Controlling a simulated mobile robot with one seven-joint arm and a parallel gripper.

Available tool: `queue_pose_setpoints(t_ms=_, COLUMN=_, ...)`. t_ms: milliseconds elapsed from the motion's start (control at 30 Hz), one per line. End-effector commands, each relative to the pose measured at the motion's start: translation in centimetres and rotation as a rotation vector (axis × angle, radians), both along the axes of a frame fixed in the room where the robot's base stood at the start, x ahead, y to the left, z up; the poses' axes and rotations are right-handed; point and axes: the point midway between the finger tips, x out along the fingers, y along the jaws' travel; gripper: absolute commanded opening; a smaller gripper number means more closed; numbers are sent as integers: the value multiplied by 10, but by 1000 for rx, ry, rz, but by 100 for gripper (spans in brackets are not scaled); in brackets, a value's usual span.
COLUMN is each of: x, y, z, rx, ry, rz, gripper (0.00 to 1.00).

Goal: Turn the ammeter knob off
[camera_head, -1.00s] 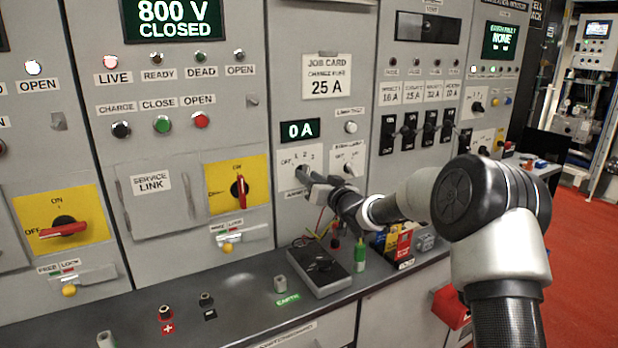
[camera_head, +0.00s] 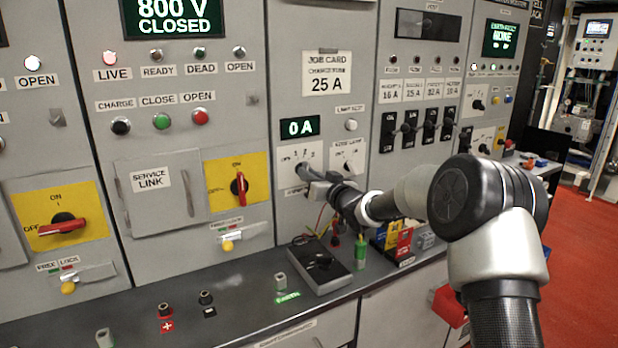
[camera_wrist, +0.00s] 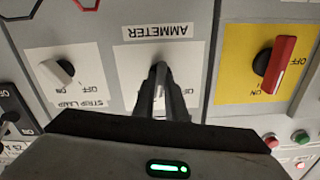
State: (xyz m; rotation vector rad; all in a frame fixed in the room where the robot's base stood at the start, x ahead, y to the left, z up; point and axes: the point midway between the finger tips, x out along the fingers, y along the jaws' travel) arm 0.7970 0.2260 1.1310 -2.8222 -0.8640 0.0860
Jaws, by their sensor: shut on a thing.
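The ammeter knob (camera_wrist: 160,72) sits on a white plate under the AMMETER label, which appears upside down in the wrist view. My gripper (camera_wrist: 161,92) is shut on the ammeter knob, with its fingers on either side. The fingers partly hide the knob and its scale, so I cannot tell which mark it points to. In the head view my gripper (camera_head: 305,174) is at the ammeter plate (camera_head: 284,153), which carries OFF and number marks. The display (camera_head: 299,128) above reads 0 A.
The strip lamp knob (camera_wrist: 57,73) is close beside the ammeter plate. A red-handled switch on a yellow plate (camera_head: 216,176) is on the other side. Below, a bench holds a dark box (camera_head: 321,265), terminals and a green-topped item (camera_head: 360,252). A job card (camera_head: 327,75) reads 25 A.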

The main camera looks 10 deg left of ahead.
Motion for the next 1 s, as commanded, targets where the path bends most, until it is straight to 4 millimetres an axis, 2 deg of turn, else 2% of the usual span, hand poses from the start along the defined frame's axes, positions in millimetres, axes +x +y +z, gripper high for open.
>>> queue_pose_setpoints(t_ms=1000, x=-1, y=1, z=-2, rx=-696, ry=-473, rz=1, gripper=0)
